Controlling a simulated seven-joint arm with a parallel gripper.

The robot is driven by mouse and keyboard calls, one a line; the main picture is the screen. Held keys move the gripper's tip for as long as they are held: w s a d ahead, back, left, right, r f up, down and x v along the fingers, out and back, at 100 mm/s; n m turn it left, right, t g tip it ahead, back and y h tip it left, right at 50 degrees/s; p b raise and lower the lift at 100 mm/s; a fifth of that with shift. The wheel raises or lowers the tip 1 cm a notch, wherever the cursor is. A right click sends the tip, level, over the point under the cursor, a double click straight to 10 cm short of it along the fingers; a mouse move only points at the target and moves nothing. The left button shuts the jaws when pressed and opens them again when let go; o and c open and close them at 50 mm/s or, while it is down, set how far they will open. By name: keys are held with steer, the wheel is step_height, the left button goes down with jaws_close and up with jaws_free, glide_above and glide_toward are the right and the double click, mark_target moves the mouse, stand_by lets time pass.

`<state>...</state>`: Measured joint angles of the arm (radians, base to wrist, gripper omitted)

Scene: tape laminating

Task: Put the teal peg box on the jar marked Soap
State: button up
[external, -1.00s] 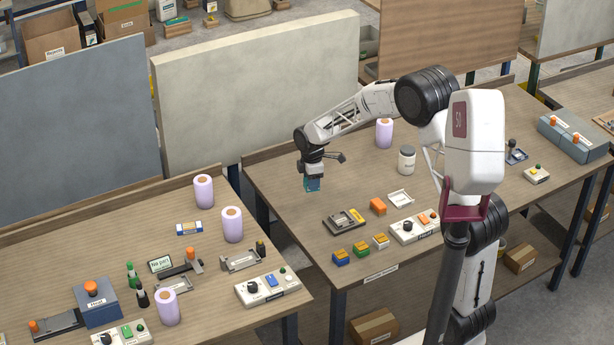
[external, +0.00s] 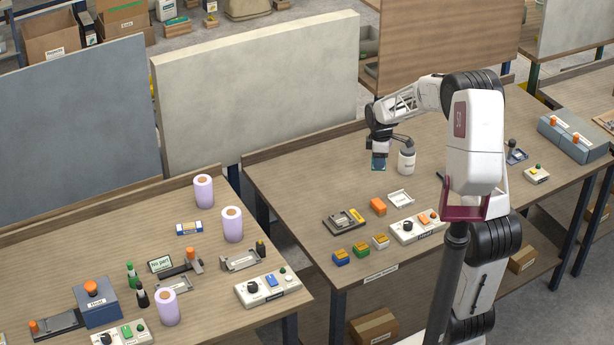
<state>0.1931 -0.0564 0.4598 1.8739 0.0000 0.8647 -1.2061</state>
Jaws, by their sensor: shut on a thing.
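My gripper (external: 379,154) points down over the right-hand table and is shut on the teal peg box (external: 379,164). The box looks apart from the jar, though how far apart in depth I cannot tell. The gripper's fingers are small and partly hidden.
Nearer the front edge are a dark tray fixture (external: 344,220), an orange block (external: 378,206), a white frame (external: 400,198), a control box (external: 414,227) and several small coloured blocks (external: 361,249). The table's left back area (external: 300,180) is clear.

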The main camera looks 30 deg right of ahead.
steer(key=s+d+r+m, duration=0.2)
steer(key=s+d+r, duration=0.1)
steer(key=s+d, duration=0.6)
steer(key=shift+d+r+m, duration=0.25)
steer(key=shift+d+m, duration=0.05)
steer(key=shift+d, duration=0.8)
steer(key=shift+w, duration=0.15)
glide_toward(407, 160)
steer(key=shift+w+d+r, duration=0.25)
steer(key=shift+w+d, duration=0.65)
steer(key=shift+w, duration=0.25)
steer(key=shift+f, duration=0.1)
steer(key=shift+f, duration=1.65)
steer(key=shift+f, duration=0.15)
steer(key=o, duration=1)
